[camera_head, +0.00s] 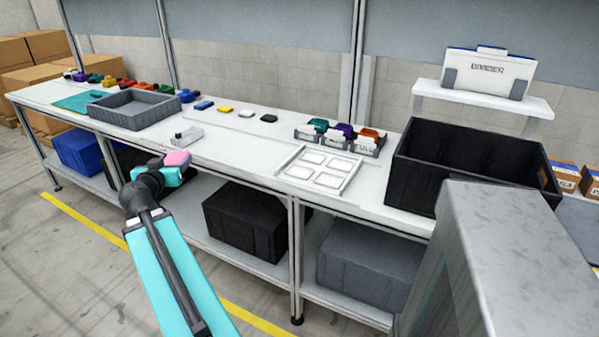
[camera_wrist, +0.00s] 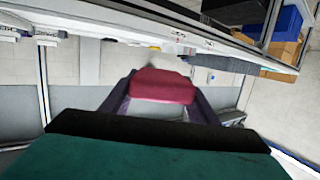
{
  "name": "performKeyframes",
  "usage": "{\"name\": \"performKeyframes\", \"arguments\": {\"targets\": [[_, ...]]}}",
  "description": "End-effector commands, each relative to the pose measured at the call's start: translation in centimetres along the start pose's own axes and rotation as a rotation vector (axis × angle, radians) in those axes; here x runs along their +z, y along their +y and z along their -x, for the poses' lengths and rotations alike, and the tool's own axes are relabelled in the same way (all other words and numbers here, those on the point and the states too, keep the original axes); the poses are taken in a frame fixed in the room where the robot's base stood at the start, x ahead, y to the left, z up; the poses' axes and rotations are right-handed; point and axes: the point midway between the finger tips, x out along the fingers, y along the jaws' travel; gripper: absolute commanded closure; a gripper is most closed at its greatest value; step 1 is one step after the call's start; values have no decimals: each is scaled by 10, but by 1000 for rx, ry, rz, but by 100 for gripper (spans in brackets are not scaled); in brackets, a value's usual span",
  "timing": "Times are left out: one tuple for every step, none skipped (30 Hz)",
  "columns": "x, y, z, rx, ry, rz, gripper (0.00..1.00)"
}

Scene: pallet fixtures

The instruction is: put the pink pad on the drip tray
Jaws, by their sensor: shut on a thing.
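The pink pad (camera_head: 177,158) is held in my gripper (camera_head: 168,170), in front of the bench's front edge in the head view. In the wrist view the pad (camera_wrist: 163,86) sits between the two dark fingers of my gripper (camera_wrist: 162,98), which is shut on it. A grey shallow tray with low walls (camera_head: 158,120) stands on the left part of the bench, apart from the pad. A white tray with several compartments (camera_head: 283,172) lies further right on the bench. No label shows which of these is the drip tray.
A small grey fixture (camera_head: 188,136) stands on the bench near my gripper. Several coloured parts line the back of the bench (camera_head: 240,146). A large black crate (camera_head: 465,165) stands at the right. Bins (camera_head: 245,220) fill the lower shelf.

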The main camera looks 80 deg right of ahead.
Motion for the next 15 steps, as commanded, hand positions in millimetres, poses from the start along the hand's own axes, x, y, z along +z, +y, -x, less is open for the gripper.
{"name": "performKeyframes", "arguments": {"targets": [[7, 23, -9, 48, 1, -11, 70], [8, 35, -13, 74, 2, -17, 70], [9, 52, -18, 111, 2, -24, 70], [10, 64, -21, 136, 3, -29, 70], [11, 77, -24, 164, 3, -35, 70], [13, 94, -27, 199, 3, -43, 70], [14, 107, -30, 226, 3, -49, 70], [14, 119, -31, 252, 4, -55, 70], [15, 136, -34, 287, 5, -62, 70], [16, 148, -35, 312, 6, -67, 70], [16, 159, -36, 336, 6, -71, 70], [17, 173, -37, 366, 6, -78, 70], [18, 183, -37, 386, 6, -82, 70], [18, 192, -38, 405, 6, -86, 70], [19, 203, -37, 427, 7, -91, 70]]}}
